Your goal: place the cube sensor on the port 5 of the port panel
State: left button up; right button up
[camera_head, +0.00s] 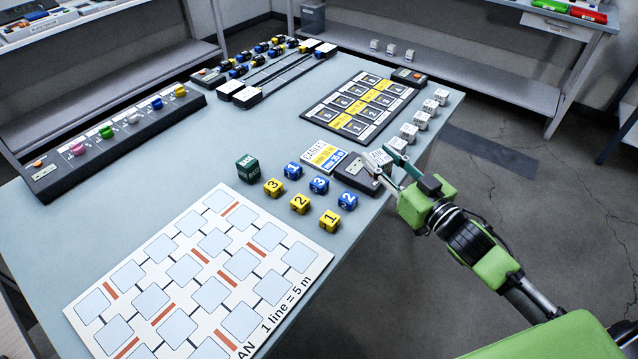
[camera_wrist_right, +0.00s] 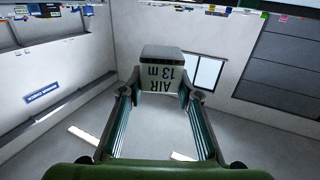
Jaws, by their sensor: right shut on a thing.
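My right gripper (camera_head: 382,167) is shut on a white cube sensor (camera_head: 380,157) near the right edge of the table. In the right wrist view the cube (camera_wrist_right: 162,72) sits between the fingertips (camera_wrist_right: 160,95), with the upside-down text "AIR 13 m" on its face. In the head view the held cube appears in front of or over a small dark box (camera_head: 355,174); contact cannot be told. The dark port panel (camera_head: 316,117) lies beyond the gripper, with numbered ports and yellow labels. Its small numbers are hard to read. My left gripper is not in view.
Several white cubes (camera_head: 421,119) line the table's right edge beside the panel. A white map board (camera_head: 205,270) covers the near table (camera_head: 215,130).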

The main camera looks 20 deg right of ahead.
jog(key=a+f, duration=0.2)
jog(key=a, duration=0.1)
jog(key=w+a+f, duration=0.1)
jog(key=a+f, duration=0.2)
jog(key=a, duration=0.1)
jog(key=w+a+f, duration=0.1)
jog(key=a+f, duration=0.2)
jog(key=a, duration=0.1)
jog(key=shift+w+a+f, duration=0.1)
jog(key=shift+f, duration=0.1)
jog(key=shift+a+f, duration=0.15)
jog(key=shift+f, duration=0.75)
jog(key=shift+a+f, duration=0.1)
jog(key=shift+f, duration=0.8)
jog(key=shift+f, duration=0.15)
jog(key=o, duration=1.1)
